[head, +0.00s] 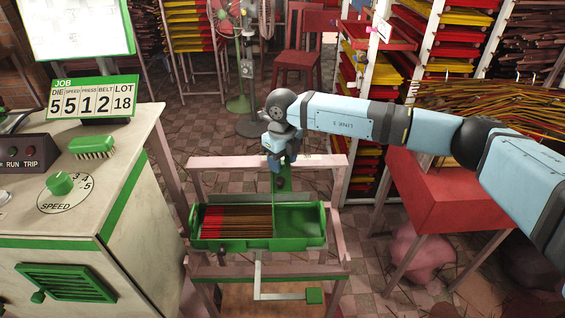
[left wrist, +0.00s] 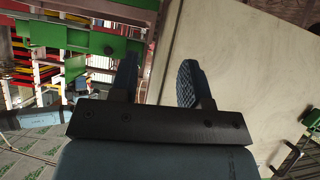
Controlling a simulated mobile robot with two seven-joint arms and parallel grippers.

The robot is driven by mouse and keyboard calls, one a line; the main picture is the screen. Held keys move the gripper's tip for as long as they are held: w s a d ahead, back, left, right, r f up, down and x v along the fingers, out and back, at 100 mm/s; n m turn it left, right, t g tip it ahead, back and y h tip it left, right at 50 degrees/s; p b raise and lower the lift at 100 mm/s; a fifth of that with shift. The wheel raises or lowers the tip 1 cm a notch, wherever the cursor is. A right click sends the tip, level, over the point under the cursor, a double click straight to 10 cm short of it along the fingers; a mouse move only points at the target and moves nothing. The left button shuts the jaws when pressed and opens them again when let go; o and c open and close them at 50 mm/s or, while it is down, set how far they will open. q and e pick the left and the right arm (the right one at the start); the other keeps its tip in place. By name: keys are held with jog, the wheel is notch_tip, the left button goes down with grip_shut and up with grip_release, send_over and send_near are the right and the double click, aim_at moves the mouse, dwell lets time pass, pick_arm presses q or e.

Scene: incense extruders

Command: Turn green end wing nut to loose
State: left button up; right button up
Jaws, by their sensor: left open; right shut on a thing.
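My right gripper (head: 280,164) reaches in from the right in the head view and points down at the far side of the green tray frame (head: 312,241). It is shut at the top of a green upright piece (head: 290,184) behind the tray. The fingers cover what they hold, so the wing nut's shape and angle cannot be made out. A small dark part shows just below the fingertips. My left gripper (left wrist: 157,70) is open and empty in the left wrist view, and is not seen in the head view.
The tray holds red and brown sticks in its left part; its right part is empty. A pale cabinet (head: 136,212) with a speed knob (head: 60,184) stands at left. A red table (head: 432,205) stands at right.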

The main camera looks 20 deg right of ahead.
jog(key=shift+n+b, duration=0.35)
jog(key=shift+n, duration=0.65)
jog(key=n+b, duration=0.1)
jog(key=n, duration=0.1)
jog(key=shift+n, duration=0.4)
jog(key=shift+n+b, duration=0.3)
jog(key=shift+n, duration=0.6)
jog(key=shift+n+b, duration=0.3)
jog(key=shift+n, duration=0.6)
jog(key=shift+n+b, duration=0.3)
jog(key=shift+n, duration=0.6)
jog(key=n+b, duration=0.1)
jog(key=n, duration=0.2)
jog(key=shift+n, duration=0.3)
jog(key=shift+n+b, duration=0.35)
jog(key=shift+n, duration=0.55)
jog(key=n+b, duration=0.1)
jog(key=n, duration=0.2)
jog(key=shift+n, duration=1.2)
pick_arm(q)
jog(key=shift+w+d+f+t+h, duration=0.3)
jog(key=shift+d+f+t, duration=0.2)
jog(key=shift+t, duration=0.1)
jog(key=shift+f, duration=0.1)
pick_arm(e)
jog(key=shift+r+n, duration=0.1)
jog(key=shift+n, duration=0.2)
